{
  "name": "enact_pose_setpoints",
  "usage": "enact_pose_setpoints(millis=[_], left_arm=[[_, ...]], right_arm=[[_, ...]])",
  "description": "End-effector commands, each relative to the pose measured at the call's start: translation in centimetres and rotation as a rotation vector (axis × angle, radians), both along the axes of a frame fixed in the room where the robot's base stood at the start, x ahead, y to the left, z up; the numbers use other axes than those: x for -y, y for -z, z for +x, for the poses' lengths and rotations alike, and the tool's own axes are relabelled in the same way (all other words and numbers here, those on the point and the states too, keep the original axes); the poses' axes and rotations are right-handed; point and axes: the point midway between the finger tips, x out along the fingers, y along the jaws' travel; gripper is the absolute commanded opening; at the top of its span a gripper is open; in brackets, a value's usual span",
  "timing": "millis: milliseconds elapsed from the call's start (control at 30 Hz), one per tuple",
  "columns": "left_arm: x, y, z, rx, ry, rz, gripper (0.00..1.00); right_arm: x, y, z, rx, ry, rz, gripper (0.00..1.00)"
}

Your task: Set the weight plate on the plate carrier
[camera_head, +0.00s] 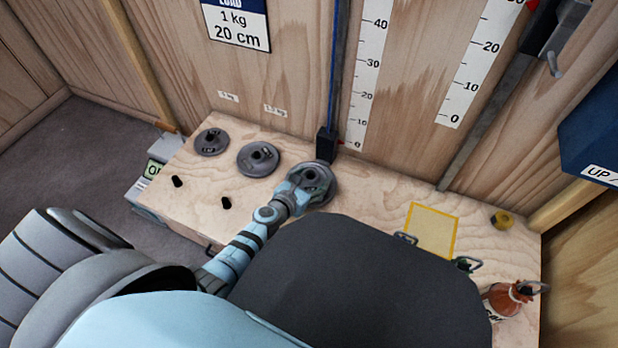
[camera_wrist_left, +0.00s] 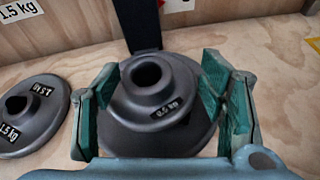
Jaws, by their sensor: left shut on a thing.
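A dark grey weight plate (camera_wrist_left: 156,85) labelled 0.5 kg, with a raised round hub and centre hole, sits between the teal fingers of my left gripper (camera_wrist_left: 165,100). In the head view my left gripper (camera_head: 308,183) is shut on this plate at the back of the wooden bench. Just below the plate is a wider dark disc (camera_wrist_left: 125,140), which looks like the plate carrier; its edge also shows in the head view (camera_head: 329,197). I cannot tell whether plate and disc touch. My right gripper is not in view.
Two other plates (camera_head: 258,159) (camera_head: 212,142) lie to the left, near two black pegs (camera_head: 226,202). A black block (camera_head: 326,145) on a vertical rail stands directly behind.

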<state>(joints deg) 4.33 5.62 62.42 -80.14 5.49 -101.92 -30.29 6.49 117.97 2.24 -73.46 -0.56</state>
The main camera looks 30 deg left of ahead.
Motion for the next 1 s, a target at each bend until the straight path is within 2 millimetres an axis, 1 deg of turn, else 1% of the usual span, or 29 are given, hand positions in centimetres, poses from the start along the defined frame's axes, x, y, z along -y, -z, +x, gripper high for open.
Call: enact_pose_setpoints(millis=[33, 200, 233, 267, 500, 633, 1000], left_arm=[[0.0, 0.1, 0.1, 0.002, 0.000, -0.001, 0.03], [0.0, 0.4, 0.1, 0.002, -0.001, -0.001, 0.03], [0.0, 0.3, 0.1, 0.002, -0.001, 0.000, 0.69], [0.0, 0.3, 0.1, 0.002, -0.001, 0.000, 0.73], [0.0, 0.3, 0.0, 0.001, -0.001, 0.000, 0.73], [0.0, 0.2, -0.4, -0.001, -0.001, 0.000, 0.73], [-0.2, -1.6, -4.3, -0.001, 0.000, 0.000, 0.73]], right_arm=[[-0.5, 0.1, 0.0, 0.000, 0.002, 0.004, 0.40], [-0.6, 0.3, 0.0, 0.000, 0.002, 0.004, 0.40], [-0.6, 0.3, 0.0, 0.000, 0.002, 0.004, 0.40], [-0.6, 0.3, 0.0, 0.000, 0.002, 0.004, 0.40], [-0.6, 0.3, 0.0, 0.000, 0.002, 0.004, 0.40], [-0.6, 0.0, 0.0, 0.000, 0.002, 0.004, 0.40], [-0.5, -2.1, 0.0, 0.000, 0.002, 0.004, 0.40]])
